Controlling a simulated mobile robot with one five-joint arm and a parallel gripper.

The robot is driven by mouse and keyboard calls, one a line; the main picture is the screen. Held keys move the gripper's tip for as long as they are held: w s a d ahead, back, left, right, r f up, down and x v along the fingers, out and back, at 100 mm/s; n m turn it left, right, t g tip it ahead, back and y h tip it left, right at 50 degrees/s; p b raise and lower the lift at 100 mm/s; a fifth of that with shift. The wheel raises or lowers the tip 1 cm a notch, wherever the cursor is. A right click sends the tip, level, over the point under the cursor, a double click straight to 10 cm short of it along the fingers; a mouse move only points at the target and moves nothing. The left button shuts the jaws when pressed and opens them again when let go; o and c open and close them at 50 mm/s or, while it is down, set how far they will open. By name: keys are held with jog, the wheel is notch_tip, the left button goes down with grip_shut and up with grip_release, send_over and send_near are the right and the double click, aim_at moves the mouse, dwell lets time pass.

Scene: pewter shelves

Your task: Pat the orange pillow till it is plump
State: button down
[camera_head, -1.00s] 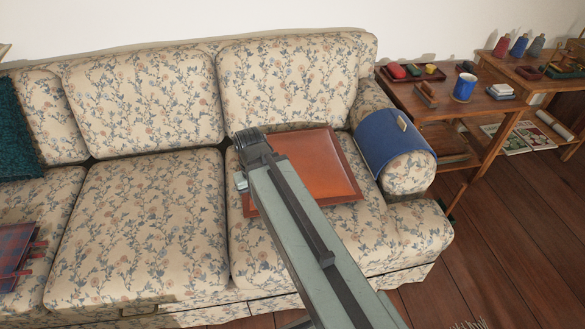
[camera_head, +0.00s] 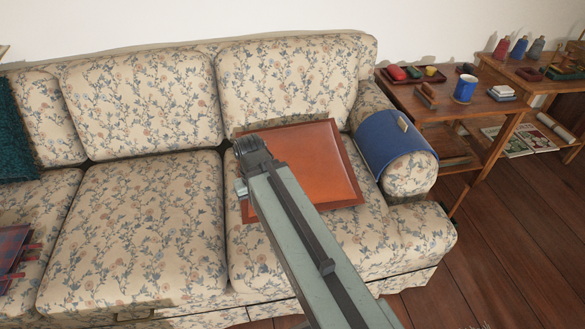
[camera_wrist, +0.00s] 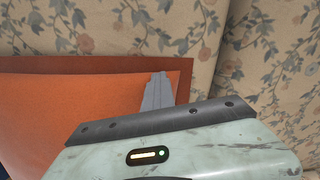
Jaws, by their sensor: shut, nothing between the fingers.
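The orange pillow (camera_head: 310,165) with a brown border lies on the right seat cushion of the floral sofa, in front of the backrest. It looks slightly domed, and my arm covers its left part. In the wrist view its orange face (camera_wrist: 75,115) and brown border fill the left side. My gripper (camera_wrist: 157,82) shows there as grey fingers, shut and empty, in front of the pillow near its right edge. Whether they touch it I cannot tell. In the head view the end of my arm is over the pillow's left edge, and the fingertips are hidden.
The floral sofa (camera_head: 130,230) has a blue cloth (camera_head: 390,145) over its right arm. A teal cushion (camera_head: 12,135) and a plaid one (camera_head: 12,245) are at the left. A wooden side table (camera_head: 445,108) with a blue mug (camera_head: 464,89) stands at the right.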

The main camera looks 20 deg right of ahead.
jog(key=shift+d, duration=0.1)
dwell(0.3)
notch_tip(320, 180, up, 6)
jog(key=p, duration=0.6)
jog(key=shift+f, duration=0.1)
notch_tip(320, 180, up, 31)
jog(key=p, duration=3.1)
